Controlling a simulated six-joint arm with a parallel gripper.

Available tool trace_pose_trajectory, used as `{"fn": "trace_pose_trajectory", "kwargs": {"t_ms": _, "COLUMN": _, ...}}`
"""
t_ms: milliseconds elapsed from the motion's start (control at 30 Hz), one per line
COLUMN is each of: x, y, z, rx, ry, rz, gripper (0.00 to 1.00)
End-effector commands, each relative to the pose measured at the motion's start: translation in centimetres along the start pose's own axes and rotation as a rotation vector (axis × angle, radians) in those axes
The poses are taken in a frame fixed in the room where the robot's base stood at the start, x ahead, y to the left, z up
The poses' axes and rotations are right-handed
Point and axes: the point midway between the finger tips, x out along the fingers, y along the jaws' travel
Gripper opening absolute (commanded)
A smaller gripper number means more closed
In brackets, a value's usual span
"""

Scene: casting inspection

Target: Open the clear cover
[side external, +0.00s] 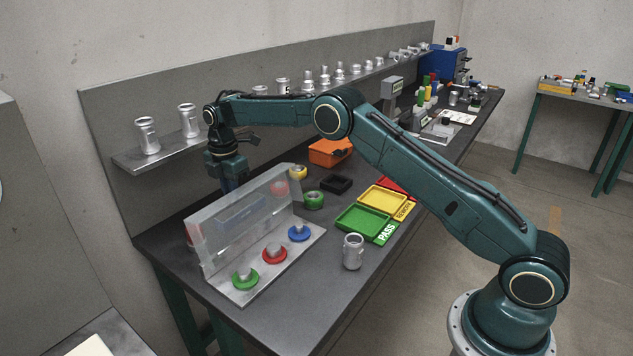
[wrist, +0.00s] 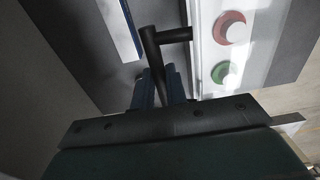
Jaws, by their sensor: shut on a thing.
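The clear cover (side external: 240,222) stands raised along the back edge of a pale base plate (side external: 312,238), leaning back from it. On the plate are three round metal pieces with coloured rings: green (side external: 245,282), red (side external: 274,255) and blue (side external: 299,234). My gripper (side external: 230,186) is behind the cover, its fingertips partly hidden by it. In the wrist view, my blue fingers (wrist: 160,90) are shut around a dark bar (wrist: 152,50), which seems to be the cover's handle. The red ring (wrist: 229,28) and green ring (wrist: 225,73) show beside it.
A silver casting (side external: 353,252) stands in front. Green (side external: 345,223) and yellow (side external: 376,195) trays, an orange box (side external: 331,151) and a black block (side external: 336,184) lie to the right. A shelf (side external: 135,163) with castings runs behind my arm. The table's front corner is clear.

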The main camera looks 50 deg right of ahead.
Motion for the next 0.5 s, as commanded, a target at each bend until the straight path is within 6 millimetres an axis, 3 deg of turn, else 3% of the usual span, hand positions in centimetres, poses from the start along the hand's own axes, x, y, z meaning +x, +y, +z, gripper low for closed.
{"fn": "trace_pose_trajectory", "kwargs": {"t_ms": 500, "x": 0.11, "y": 0.86, "z": 0.01, "rx": 0.000, "ry": 0.000, "rz": 0.017, "gripper": 0.00}}
